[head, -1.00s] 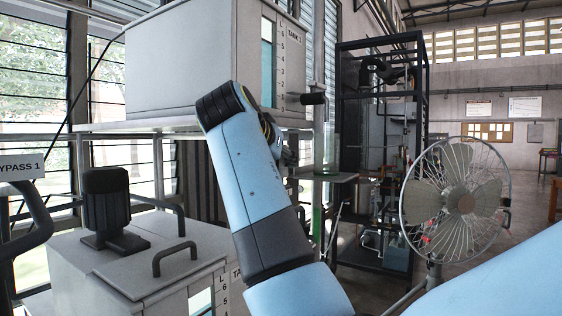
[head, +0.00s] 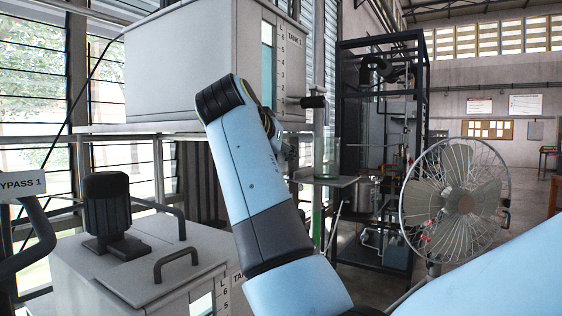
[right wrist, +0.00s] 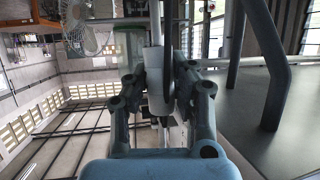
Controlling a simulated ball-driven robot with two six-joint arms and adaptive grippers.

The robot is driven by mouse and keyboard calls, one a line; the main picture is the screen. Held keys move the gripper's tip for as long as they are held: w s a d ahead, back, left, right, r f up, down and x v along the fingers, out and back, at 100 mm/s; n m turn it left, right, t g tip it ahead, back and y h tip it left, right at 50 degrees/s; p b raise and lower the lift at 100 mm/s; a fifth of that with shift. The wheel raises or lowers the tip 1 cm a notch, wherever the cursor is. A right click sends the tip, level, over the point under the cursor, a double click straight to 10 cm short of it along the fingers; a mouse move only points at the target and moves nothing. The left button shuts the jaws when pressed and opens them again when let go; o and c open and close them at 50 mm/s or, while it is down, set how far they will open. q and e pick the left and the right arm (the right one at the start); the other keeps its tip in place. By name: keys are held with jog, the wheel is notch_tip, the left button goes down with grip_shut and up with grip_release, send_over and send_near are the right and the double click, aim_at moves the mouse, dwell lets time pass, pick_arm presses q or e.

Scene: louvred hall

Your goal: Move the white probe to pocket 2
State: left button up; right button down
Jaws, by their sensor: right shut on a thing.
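The white probe (right wrist: 156,72) shows in the right wrist view as a pale rod with a thicker white body. My right gripper (right wrist: 157,88) is shut on that body, with a finger on each side. In the head view my right gripper (head: 285,150) is mostly hidden behind my own blue arm, and the probe cannot be made out there. No label reading pocket 2 is legible in either view. My left gripper is in neither view.
A grey upper tank (head: 190,70) stands on a frame at centre left. A lower tank (head: 75,262) with black handles is below it. A caged fan (head: 455,200) stands at right, before a dark rack (head: 345,90).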

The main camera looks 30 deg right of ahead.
notch_tip(320, 180, up, 10)
jog(key=p, duration=0.7)
jog(key=shift+r, duration=0.25)
jog(key=shift+f, duration=0.1)
